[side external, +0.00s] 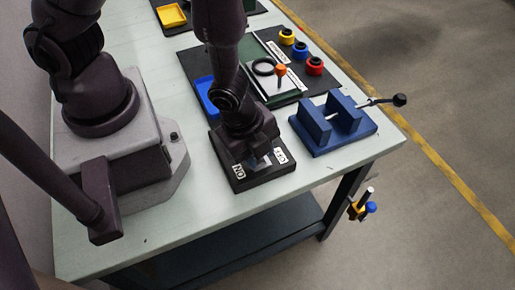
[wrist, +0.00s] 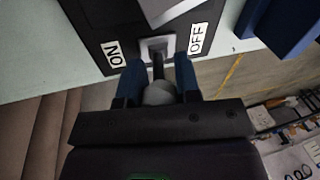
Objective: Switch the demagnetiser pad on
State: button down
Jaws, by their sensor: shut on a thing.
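The demagnetiser pad (side external: 264,179) is a black box near the table's front edge, with a white ON label (side external: 238,170) at left and a white OFF label (side external: 280,156) at right. In the wrist view the ON label (wrist: 115,53) and OFF label (wrist: 198,39) flank a pale switch plate (wrist: 146,47). A dark lever with a grey rounded knob (wrist: 159,94) rises from that plate. My gripper (wrist: 157,88) is shut on the knob, one blue finger on each side. I cannot tell clearly which label the lever leans to. The arm hides much of the pad in the side view.
A blue vise (side external: 333,125) with a long handle stands right of the pad. The table's front edge is close.

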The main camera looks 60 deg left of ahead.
jog(key=c, duration=0.8)
grip_release()
jog(key=shift+w+g, duration=0.15)
jog(key=shift+g, duration=0.25)
